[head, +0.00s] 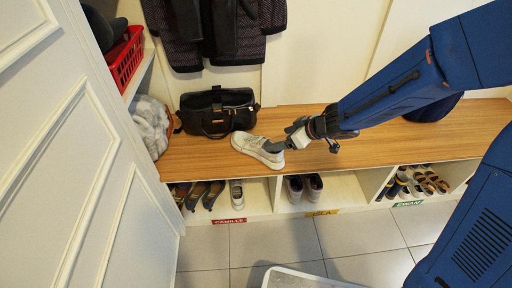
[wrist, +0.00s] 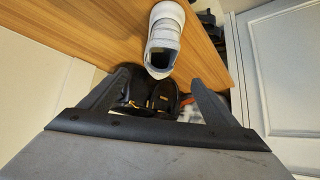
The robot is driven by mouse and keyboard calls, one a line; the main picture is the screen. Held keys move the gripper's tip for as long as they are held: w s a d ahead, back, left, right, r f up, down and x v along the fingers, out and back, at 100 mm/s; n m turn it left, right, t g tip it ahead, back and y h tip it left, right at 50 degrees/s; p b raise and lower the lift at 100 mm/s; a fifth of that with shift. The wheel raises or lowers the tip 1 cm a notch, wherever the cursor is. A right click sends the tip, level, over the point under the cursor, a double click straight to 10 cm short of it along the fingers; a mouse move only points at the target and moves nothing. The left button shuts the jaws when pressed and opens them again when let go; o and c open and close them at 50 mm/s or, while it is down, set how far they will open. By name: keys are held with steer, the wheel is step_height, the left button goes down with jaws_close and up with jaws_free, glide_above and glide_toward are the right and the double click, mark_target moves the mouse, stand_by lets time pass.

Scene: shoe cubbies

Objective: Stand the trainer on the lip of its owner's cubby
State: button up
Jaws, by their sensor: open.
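The trainer (head: 255,150), pale grey-white, rests on the wooden bench top, its toe to the left in the head view. In the wrist view the trainer (wrist: 164,38) shows its open collar toward the fingers. My gripper (head: 278,143) is open at its right, collar end; contact cannot be told. Below are cubbies labelled CAMILLE in red (head: 229,220), a partly unreadable yellow label (head: 322,212), and EWAN in green (head: 407,204).
A black bag (head: 217,113) stands on the bench behind the trainer, beneath hanging coats (head: 212,30). Dark shoes (head: 303,187) fill part of the middle cubby. A white door (head: 75,150) is close on the left. A pale-edged mat or tray (head: 300,279) lies on the tiled floor.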

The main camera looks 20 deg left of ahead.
mark_target(266, 142)
steer(key=x, duration=0.8)
steer(key=shift+w+a+f, duration=0.1)
steer(key=shift+f, duration=0.05)
steer(key=shift+x, duration=2.7)
steer(key=shift+a, duration=0.2)
steer(key=shift+c, duration=0.3)
steer(key=c, duration=1.4)
steer(key=shift+r, duration=0.2)
